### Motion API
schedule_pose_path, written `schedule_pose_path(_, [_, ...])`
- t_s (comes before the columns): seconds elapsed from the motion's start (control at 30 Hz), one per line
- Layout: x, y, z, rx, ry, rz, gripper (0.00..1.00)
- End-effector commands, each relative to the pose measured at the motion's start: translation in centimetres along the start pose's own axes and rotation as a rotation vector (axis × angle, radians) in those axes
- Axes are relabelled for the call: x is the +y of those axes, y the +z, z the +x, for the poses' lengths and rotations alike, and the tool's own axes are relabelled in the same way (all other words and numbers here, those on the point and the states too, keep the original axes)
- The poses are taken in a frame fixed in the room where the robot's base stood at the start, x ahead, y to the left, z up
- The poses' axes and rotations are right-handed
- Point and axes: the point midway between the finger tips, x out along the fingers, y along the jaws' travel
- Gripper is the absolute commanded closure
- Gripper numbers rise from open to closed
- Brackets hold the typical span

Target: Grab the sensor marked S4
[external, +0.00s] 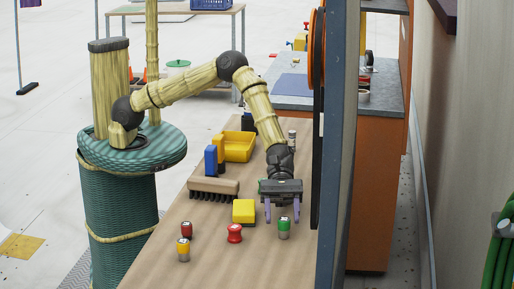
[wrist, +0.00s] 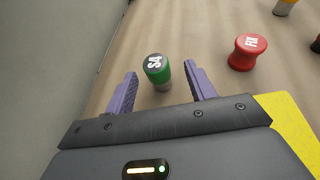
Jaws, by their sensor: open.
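The sensor marked S4 (wrist: 157,69) is a small green cylinder with a grey lower part and a dark top bearing white letters. It stands upright on the brown table, and in the external view the green sensor (external: 284,228) is near the table's right side. My gripper (wrist: 158,80) is open, with its two purple fingers pointing toward the sensor, one to each side in the wrist view. In the external view my gripper (external: 282,212) is just above and behind the sensor. I cannot tell whether the fingers reach around it. Nothing is held.
A red spool-shaped piece (wrist: 247,52) stands beside S4. A yellow block (external: 244,211) is close to my gripper. Another red piece (external: 187,230) and a yellow-grey one (external: 183,250) stand left. A brush (external: 213,188) and yellow bin (external: 238,146) lie farther back. A blue-grey post (external: 337,150) rises at right.

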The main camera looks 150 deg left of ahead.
Motion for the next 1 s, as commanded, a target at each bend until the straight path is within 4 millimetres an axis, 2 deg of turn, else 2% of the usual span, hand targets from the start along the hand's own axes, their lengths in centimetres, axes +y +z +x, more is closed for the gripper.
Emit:
schedule_pose_path(0.4, [0.3, 0.5, 4.9, 0.0, -0.001, -0.001, 0.45])
schedule_pose_path(0.97, [0.3, 0.5, 5.1, 0.0, 0.0, 0.0, 0.45])
schedule_pose_path(1.0, [0.3, 0.5, 5.1, 0.0, 0.0, 0.0, 0.53])
